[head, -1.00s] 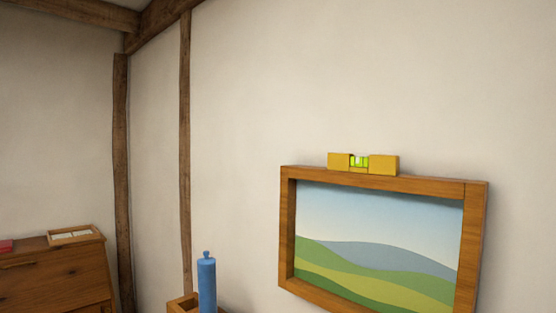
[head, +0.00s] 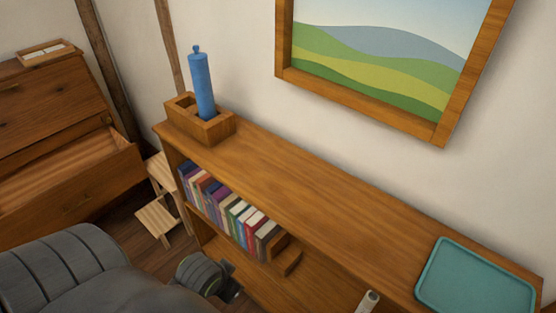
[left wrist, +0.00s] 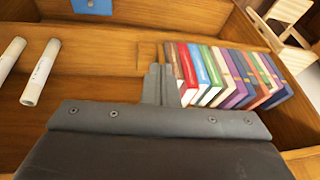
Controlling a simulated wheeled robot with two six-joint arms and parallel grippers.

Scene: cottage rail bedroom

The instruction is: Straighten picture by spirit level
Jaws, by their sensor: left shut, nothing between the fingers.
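The framed landscape picture (head: 360,104) hangs on the wall at the upper right of the head view. Its top edge is outside the frame, and the spirit level is not in view now. I cannot tell the picture's true tilt from this slanted view. My left gripper (head: 233,291) is low in front of the bookshelf, below the row of books in the head view. In the left wrist view its fingers (left wrist: 159,84) are together, empty, beside the near end of the books. My right gripper is not in view.
A bookshelf (head: 320,204) stands below the picture. On it are a wooden holder (head: 220,127) with a blue cylinder (head: 202,85) and a teal tray (head: 470,280). White rolls (left wrist: 40,72) lie left of my fingers. An open drawer (head: 70,180) juts out left.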

